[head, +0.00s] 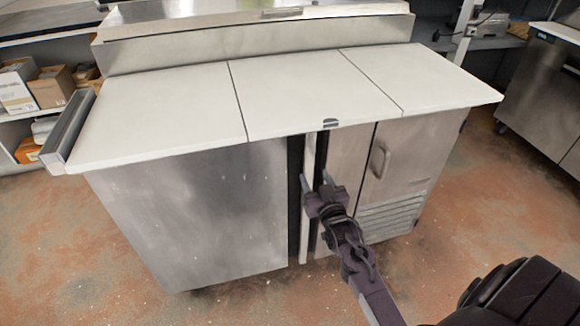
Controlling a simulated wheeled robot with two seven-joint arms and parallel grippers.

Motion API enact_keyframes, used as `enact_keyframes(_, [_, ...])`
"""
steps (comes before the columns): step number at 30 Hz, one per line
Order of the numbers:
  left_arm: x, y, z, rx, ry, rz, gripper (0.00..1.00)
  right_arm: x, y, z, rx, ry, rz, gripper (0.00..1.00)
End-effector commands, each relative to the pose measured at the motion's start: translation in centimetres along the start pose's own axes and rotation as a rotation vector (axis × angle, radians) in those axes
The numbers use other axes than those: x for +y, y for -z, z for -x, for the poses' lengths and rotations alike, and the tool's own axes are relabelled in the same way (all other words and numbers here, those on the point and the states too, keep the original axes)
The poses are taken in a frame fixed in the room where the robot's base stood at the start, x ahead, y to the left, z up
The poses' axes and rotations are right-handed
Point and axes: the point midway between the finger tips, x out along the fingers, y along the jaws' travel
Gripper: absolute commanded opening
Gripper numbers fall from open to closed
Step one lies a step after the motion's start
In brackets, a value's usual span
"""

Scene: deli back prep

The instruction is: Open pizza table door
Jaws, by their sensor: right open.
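The pizza table (185,110) has a white top in three sections and a steel front. A wide steel panel (190,215) covers the left of the front. A dark vertical gap (295,165) with a pale upright strip (307,235) lies between it and the narrower middle panel (348,160). The right-hand door has a handle (379,158). My right gripper (316,181) is open in front of the pale strip and gap, with its fingertips pointing at the table. I cannot tell whether it touches them. My left gripper is out of view.
A shelf with cardboard boxes (52,86) stands at the left. Another steel cabinet (545,90) stands at the right. The reddish floor (480,200) is clear in front of and right of the table. The worktop overhangs the front.

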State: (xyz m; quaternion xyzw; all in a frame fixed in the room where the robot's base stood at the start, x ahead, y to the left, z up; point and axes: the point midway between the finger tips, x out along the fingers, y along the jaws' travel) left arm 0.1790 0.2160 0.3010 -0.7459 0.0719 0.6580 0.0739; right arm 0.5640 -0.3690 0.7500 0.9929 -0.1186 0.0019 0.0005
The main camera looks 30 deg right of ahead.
Motion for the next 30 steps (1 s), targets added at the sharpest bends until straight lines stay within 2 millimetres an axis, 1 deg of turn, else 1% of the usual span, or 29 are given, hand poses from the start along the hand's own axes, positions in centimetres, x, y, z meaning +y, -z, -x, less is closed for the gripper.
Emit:
enact_keyframes(6, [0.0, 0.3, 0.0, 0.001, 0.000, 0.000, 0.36, -0.1, 0.1, -3.7, 0.001, 0.001, 0.001, 0.49])
enact_keyframes(9, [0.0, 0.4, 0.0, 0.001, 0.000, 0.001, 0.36, -0.1, 0.0, -5.1, 0.000, 0.001, 0.001, 0.49])
enact_keyframes(12, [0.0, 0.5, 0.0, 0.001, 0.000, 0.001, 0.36, -0.1, 0.0, -6.2, -0.001, 0.002, 0.001, 0.49])
enact_keyframes(16, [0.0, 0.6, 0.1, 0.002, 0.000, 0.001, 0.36, -0.1, -0.1, -6.8, -0.003, 0.002, 0.001, 0.49])
enact_keyframes(23, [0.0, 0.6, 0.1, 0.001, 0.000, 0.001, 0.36, -0.1, -0.1, -6.9, -0.003, 0.002, 0.001, 0.49])
enact_keyframes(26, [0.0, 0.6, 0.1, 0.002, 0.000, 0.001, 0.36, -0.1, -0.1, -6.8, -0.003, 0.002, 0.001, 0.39])
enact_keyframes(30, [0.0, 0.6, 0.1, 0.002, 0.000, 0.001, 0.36, -0.1, -0.1, -6.8, -0.004, 0.002, 0.001, 0.20])
